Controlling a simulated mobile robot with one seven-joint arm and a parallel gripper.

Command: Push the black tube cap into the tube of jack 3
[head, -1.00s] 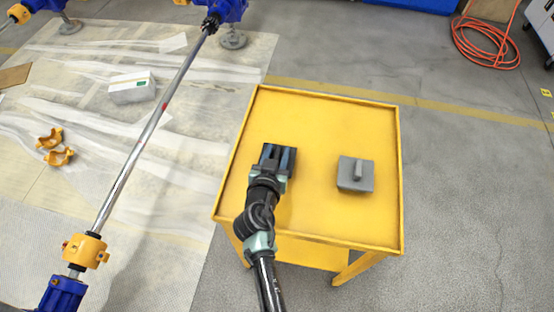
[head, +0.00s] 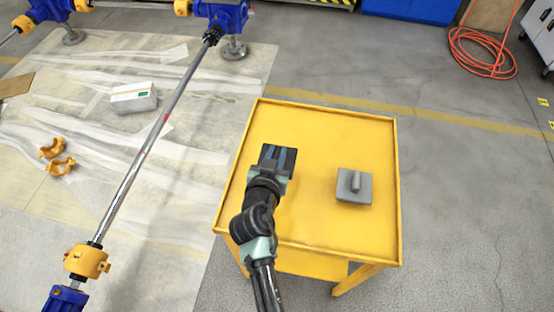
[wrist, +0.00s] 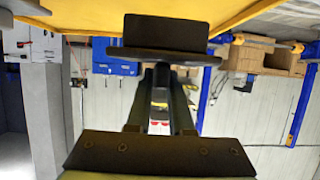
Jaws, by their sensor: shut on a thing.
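My gripper (head: 279,160) is over the left half of the yellow table in the head view. In the wrist view its fingers (wrist: 163,95) are shut on a black part with a wide flat flange and an upright block, which looks like the black tube cap (wrist: 166,36). The cap cannot be made out in the head view. Blue jack bodies stand at the top (head: 224,15) and at the bottom left (head: 63,299) of the head view. I see no number on them and cannot tell which is jack 3. No open tube end shows clearly.
A long metal rod (head: 150,140) runs between the jacks. An orange hose (head: 482,62) lies at the right.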

